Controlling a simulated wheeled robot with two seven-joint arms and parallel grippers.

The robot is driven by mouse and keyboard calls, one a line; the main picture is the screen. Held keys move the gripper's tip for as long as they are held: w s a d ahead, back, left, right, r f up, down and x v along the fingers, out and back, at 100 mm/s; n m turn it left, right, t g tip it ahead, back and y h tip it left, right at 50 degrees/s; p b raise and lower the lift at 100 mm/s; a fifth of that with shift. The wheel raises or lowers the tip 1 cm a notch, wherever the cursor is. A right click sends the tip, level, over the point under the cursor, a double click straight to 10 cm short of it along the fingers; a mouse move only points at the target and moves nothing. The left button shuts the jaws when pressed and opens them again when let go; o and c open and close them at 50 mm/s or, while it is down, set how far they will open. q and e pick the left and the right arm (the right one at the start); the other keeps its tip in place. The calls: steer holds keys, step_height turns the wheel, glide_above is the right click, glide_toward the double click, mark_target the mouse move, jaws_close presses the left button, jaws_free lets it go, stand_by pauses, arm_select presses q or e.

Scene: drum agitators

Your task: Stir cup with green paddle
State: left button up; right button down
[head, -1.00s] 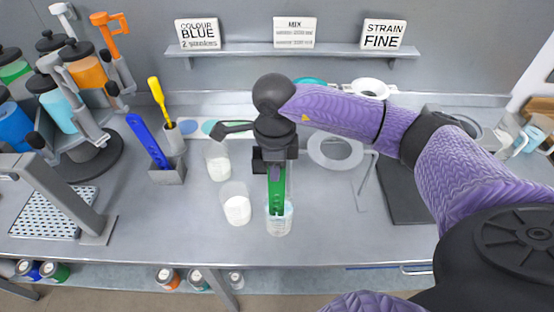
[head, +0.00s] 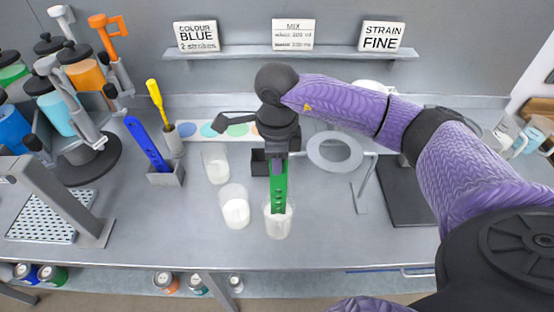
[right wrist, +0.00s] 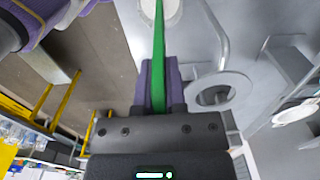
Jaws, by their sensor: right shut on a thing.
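My right gripper (head: 277,167) is shut on the green paddle (head: 278,188), which it holds roughly upright. The paddle's lower end is inside the mouth of the front clear cup (head: 279,226), which holds white liquid; how deep the tip reaches is hard to tell. In the right wrist view the paddle (right wrist: 159,60) runs from between the fingers (right wrist: 158,88) up to the pale cup (right wrist: 160,12) at the top edge. My left gripper is not in view.
Two more cups with white contents, one (head: 235,208) close left and one (head: 216,165) behind it, stand near. A blue paddle (head: 148,145) and a yellow-handled tool (head: 156,95) stand in holders at left. A ring stand (head: 335,152) is right of the gripper. The front counter is clear.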

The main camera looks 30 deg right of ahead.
step_height(320, 180, up, 13)
steer(key=p, duration=0.9)
steer(key=shift+r, duration=0.1)
